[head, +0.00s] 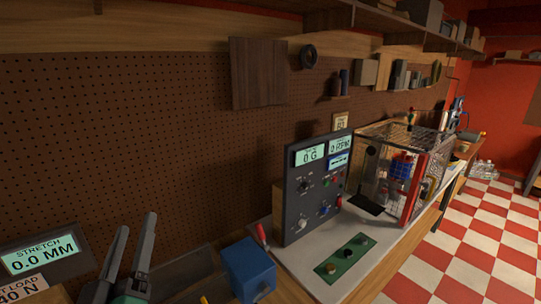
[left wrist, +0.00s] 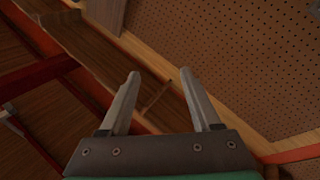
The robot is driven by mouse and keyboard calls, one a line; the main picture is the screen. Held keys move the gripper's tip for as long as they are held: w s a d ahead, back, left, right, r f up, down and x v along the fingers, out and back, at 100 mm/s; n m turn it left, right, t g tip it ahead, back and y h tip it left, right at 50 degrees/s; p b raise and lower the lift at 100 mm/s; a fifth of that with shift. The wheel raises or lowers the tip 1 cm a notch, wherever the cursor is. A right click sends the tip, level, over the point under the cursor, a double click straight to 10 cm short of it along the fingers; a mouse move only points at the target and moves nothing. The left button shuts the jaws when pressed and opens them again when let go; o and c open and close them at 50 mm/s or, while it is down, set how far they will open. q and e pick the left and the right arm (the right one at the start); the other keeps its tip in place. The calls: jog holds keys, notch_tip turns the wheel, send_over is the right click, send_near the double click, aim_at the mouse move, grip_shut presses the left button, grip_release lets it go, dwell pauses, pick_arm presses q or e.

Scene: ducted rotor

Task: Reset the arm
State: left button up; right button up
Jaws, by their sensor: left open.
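My left gripper (head: 134,243) stands at the lower left of the head view, its two grey fingers pointing up and apart. Nothing is between them. It also shows in the left wrist view (left wrist: 158,85), open and empty, with the pegboard, a shelf and the ceiling beyond it. It touches nothing that I can see. My right gripper is in neither view.
A stretch display (head: 42,255) reading 0.0 MM stands left of the gripper. To its right are a blue box (head: 248,268), a dark control panel (head: 300,208) and a clear-walled cage (head: 385,175) on the bench. The pegboard (head: 130,120) rises behind.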

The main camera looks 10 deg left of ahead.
pick_arm(q)
jog(key=s+d+r+m+t+h, duration=0.4)
jog(key=s+d+r+m+h, duration=0.1)
jog(key=r, duration=0.5)
jog(key=s+d+r+m+t+h, duration=0.4)
jog(key=s+d+r+m+h, duration=0.1)
jog(key=r, duration=0.5)
notch_tip(320, 180, up, 18)
jog(key=m+p, duration=0.1)
jog(key=p, duration=1.7)
jog(key=shift+d, duration=0.2)
jog(key=shift+w, duration=0.1)
